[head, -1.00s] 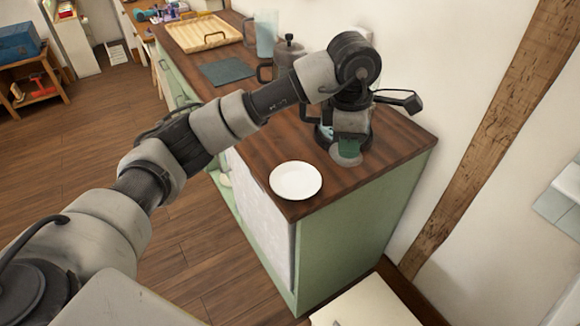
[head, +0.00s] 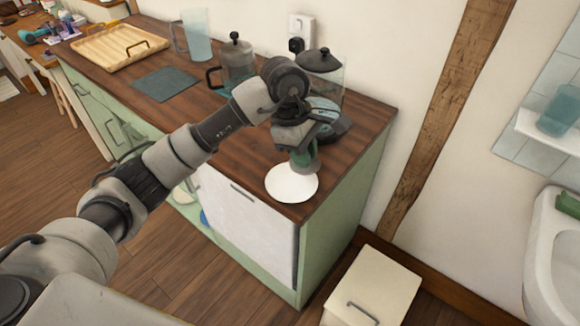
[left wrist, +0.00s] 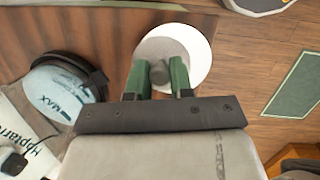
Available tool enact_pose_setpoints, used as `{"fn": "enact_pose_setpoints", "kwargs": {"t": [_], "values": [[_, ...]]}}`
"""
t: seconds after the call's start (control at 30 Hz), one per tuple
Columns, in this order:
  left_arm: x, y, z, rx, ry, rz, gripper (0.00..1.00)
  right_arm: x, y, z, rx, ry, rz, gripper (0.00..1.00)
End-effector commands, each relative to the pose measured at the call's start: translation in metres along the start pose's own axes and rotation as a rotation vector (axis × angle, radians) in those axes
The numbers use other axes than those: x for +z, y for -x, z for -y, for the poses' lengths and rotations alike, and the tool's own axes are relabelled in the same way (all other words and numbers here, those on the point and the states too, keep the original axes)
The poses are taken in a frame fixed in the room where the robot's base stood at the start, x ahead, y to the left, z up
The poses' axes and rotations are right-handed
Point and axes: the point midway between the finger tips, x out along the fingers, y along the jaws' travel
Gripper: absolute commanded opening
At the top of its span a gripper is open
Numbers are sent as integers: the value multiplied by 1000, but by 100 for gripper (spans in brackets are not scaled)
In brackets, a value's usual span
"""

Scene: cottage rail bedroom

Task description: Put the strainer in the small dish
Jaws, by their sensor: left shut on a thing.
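The small dish (head: 290,185) is white and round and sits at the near end of the wooden countertop. It also shows in the left wrist view (left wrist: 201,60). My left gripper (head: 303,158) is above the dish's far edge, pointing down. In the left wrist view, the green fingers of the left gripper (left wrist: 161,75) are shut on the grey knob of the strainer (left wrist: 160,47). The strainer's grey disc overlaps part of the white dish there. I cannot tell whether it touches the dish. My right gripper is not in view.
A glass kettle with a black lid (head: 322,70) stands behind my left gripper. A teapot-like jug (head: 236,66), a clear pitcher (head: 196,36), a dark mat (head: 165,83) and a wooden tray (head: 119,46) lie farther left. The countertop right of the dish is clear.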

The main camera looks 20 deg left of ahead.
Motion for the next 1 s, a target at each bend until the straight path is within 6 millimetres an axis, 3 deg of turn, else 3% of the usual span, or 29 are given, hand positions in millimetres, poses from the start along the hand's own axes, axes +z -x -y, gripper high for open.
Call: {"fn": "enact_pose_setpoints", "kwargs": {"t": [0.2, 0.53, 0.93, 0.97, 1.0], "values": [[-26, -8, 12, 1, 0, 0, 0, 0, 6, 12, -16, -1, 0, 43], [-36, -45, 16, -2, 0, 1, 0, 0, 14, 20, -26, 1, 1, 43], [-38, -52, 16, 1, -1, -1, 0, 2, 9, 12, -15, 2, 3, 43], [-38, -52, 16, 1, -1, -1, 23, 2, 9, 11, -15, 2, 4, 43], [-38, -51, 16, 1, -1, 0, 29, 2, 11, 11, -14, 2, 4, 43]]}}
